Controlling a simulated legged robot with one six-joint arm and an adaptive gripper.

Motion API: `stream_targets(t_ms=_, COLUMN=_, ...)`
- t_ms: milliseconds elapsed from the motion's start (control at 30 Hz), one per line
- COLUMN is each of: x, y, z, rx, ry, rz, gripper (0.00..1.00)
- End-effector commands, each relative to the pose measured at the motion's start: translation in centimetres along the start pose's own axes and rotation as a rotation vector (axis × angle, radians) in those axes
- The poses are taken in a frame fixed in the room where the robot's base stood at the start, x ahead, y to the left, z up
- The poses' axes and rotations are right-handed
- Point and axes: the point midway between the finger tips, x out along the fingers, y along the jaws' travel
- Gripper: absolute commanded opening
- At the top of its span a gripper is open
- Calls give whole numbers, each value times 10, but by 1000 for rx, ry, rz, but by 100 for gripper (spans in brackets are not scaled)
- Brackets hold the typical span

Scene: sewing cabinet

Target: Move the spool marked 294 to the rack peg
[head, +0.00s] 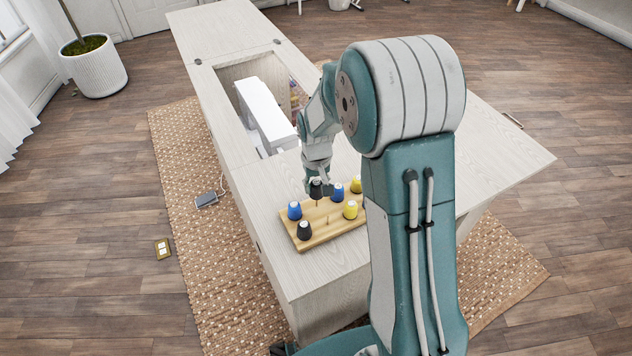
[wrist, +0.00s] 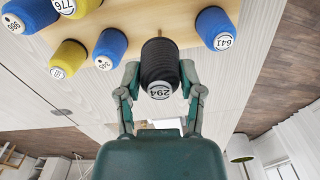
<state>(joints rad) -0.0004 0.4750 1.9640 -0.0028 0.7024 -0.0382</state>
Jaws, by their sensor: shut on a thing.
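The black spool marked 294 (wrist: 158,68) is between the fingers of my gripper (wrist: 159,80) in the wrist view, its label facing the camera. My gripper is shut on it. In the head view the black spool (head: 316,189) is under my gripper (head: 318,181), at the back of the wooden rack (head: 328,236). A thin peg shows just below the spool there; I cannot tell whether the spool is clear of it. A bare peg (head: 328,220) seems to stand near the rack's front middle.
Blue spools (head: 294,211) (head: 337,192), yellow spools (head: 350,209) (head: 357,184) and another black spool (head: 304,230) stand on the rack close by. A blue spool marked 641 (wrist: 215,27) is beside the held one. A white sewing machine (head: 265,112) sits in the cabinet opening behind.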

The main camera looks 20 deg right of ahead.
Motion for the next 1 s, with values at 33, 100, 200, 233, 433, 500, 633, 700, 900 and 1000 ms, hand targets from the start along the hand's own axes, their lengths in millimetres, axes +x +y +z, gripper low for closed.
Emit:
stream_targets(t_ms=33, x=2, y=0, z=0, rx=0, ry=-1, rz=0, gripper=23)
stream_targets(t_ms=100, x=3, y=0, z=0, rx=0, ry=0, rz=0, gripper=23)
stream_targets(t_ms=200, x=5, y=0, z=0, rx=0, ry=1, rz=0, gripper=23)
stream_targets(t_ms=233, x=5, y=0, z=0, rx=0, ry=1, rz=0, gripper=23)
stream_targets(t_ms=433, x=5, y=0, z=0, rx=0, ry=1, rz=0, gripper=23)
stream_targets(t_ms=500, x=5, y=0, z=0, rx=0, ry=1, rz=0, gripper=23)
stream_targets(t_ms=633, x=7, y=0, z=0, rx=0, ry=0, rz=0, gripper=23)
stream_targets(t_ms=700, x=9, y=0, z=0, rx=0, ry=0, rz=0, gripper=23)
stream_targets(t_ms=900, x=13, y=0, z=0, rx=0, ry=-1, rz=0, gripper=23)
stream_targets(t_ms=1000, x=15, y=0, z=0, rx=0, ry=-1, rz=0, gripper=23)
